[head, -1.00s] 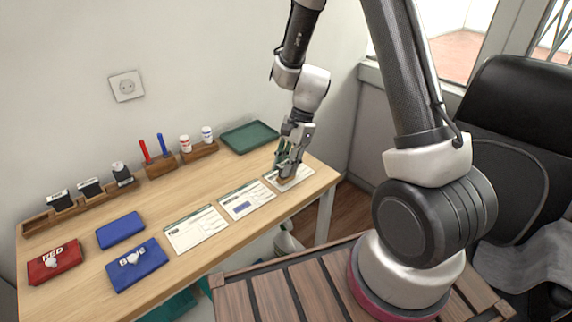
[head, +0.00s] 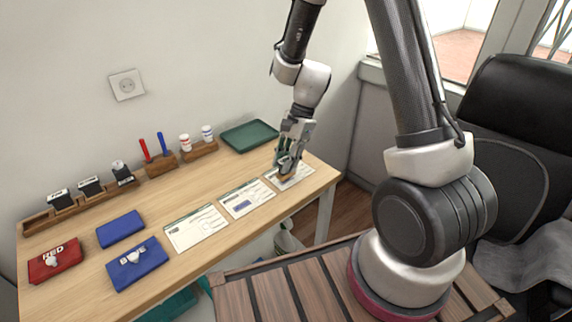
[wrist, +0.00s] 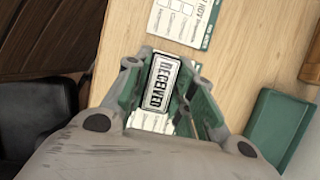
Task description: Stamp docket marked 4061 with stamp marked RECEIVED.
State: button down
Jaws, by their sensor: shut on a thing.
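My gripper (head: 288,166) is shut on the RECEIVED stamp (wrist: 161,82), whose top label reads RECEIVED in the wrist view. In the head view it is over the rightmost docket (head: 300,176), low down at its surface; I cannot tell whether the stamp touches the paper. Part of that docket shows below the stamp in the wrist view (wrist: 150,122). Its number is hidden or too small to read. The middle docket (head: 247,198) has a blue mark on it. The left docket (head: 196,228) lies beside it, its number too small to read.
A red ink pad (head: 56,262), a blue ink pad (head: 136,266) and a plain blue pad (head: 120,230) lie at the left. A wooden rack (head: 40,222) holds several stamps along the wall. A green tray (head: 250,136) stands at the back right.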

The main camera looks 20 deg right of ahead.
jog(key=shift+r, duration=2.25)
